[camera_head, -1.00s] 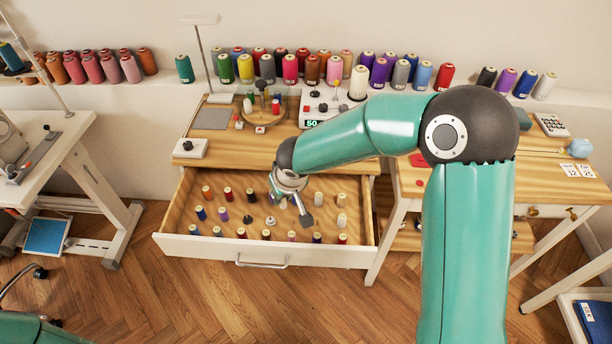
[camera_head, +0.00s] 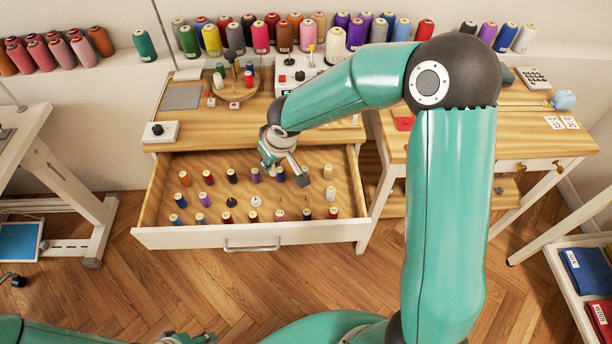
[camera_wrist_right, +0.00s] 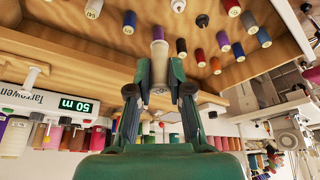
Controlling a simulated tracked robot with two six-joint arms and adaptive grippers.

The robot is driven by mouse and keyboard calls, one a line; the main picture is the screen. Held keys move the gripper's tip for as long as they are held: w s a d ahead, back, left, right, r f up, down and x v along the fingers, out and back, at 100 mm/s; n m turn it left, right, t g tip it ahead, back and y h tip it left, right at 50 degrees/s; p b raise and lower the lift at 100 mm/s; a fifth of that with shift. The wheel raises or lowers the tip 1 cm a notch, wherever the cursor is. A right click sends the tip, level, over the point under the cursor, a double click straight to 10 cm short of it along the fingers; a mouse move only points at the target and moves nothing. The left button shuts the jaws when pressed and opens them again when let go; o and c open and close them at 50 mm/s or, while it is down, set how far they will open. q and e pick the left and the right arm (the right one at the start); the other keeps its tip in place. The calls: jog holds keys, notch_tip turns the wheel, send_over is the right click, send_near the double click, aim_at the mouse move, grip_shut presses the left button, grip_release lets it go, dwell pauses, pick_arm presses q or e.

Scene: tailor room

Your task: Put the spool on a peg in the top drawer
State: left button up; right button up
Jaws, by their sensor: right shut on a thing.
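The top drawer (camera_head: 190,238) is pulled out below the left table in the head view. Several small spools of various colours stand upright in rows inside it. My right gripper (camera_head: 284,168) is over the drawer's back-right part. In the right wrist view the right gripper (camera_wrist_right: 161,75) is shut on a pale spool (camera_wrist_right: 159,62). A purple part shows just beyond the pale spool; I cannot tell whether it belongs to it. The peg below the held spool is hidden. My left gripper (camera_head: 188,338) barely shows at the bottom edge; its jaws are unclear.
Standing spools, such as a cream one (camera_head: 330,193), are close to the right gripper. The tabletop (camera_head: 205,127) above the drawer carries a control box (camera_head: 161,131) and a round thread stand (camera_head: 233,90). Large thread cones line the wall ledge. Open floor lies in front of the drawer.

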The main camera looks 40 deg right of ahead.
jog(key=shift+s+d+f+n+y+b, duration=0.15)
jog(key=shift+s+d+f+n+b, duration=0.2)
jog(key=shift+d+f+b, duration=1.6)
jog(key=shift+s+d+f+n+y+b, duration=0.1)
jog(key=shift+s+d+f+n+b, duration=0.5)
jog(key=shift+f+b, duration=1.45)
jog(key=shift+s+d+f+n+y+b, duration=0.15)
jog(key=shift+d+f+b, duration=1.3)
jog(key=shift+f, duration=1.3)
jog(key=shift+d+r+p, duration=0.15)
jog(key=shift+p, duration=0.15)
jog(key=shift+f+b, duration=1.75)
jog(key=shift+f+b, duration=0.55)
jog(key=o, duration=0.8)
jog(key=shift+r, duration=0.1)
jog(key=shift+c, duration=0.2)
